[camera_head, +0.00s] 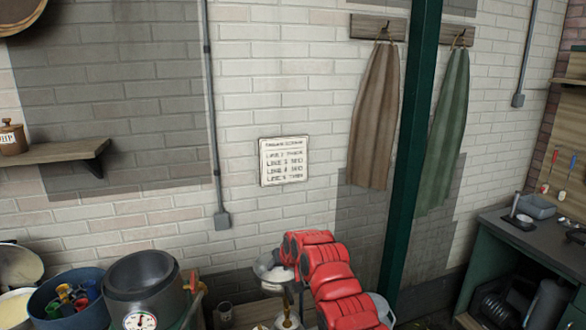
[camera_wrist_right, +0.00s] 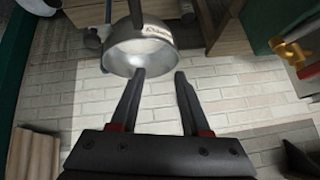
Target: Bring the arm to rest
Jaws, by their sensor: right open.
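My right arm (camera_head: 330,280), red, comes in from the bottom of the head view and bends toward a shiny metal bowl (camera_head: 272,270). The gripper itself is mostly hidden behind the arm there. In the right wrist view my right gripper (camera_wrist_right: 159,74) has two dark fingers apart with nothing between them. A shiny metal bowl (camera_wrist_right: 140,53) with lettering on its rim lies just beyond the fingertips, nearer the left finger. I cannot tell whether that finger touches it. My left gripper is not in either view.
A grey metal pot (camera_head: 140,285) with a dial and a blue tub (camera_head: 65,300) of colored items stand at the lower left. A green post (camera_head: 405,160) rises right of the arm. A dark workbench (camera_head: 525,245) stands at the right.

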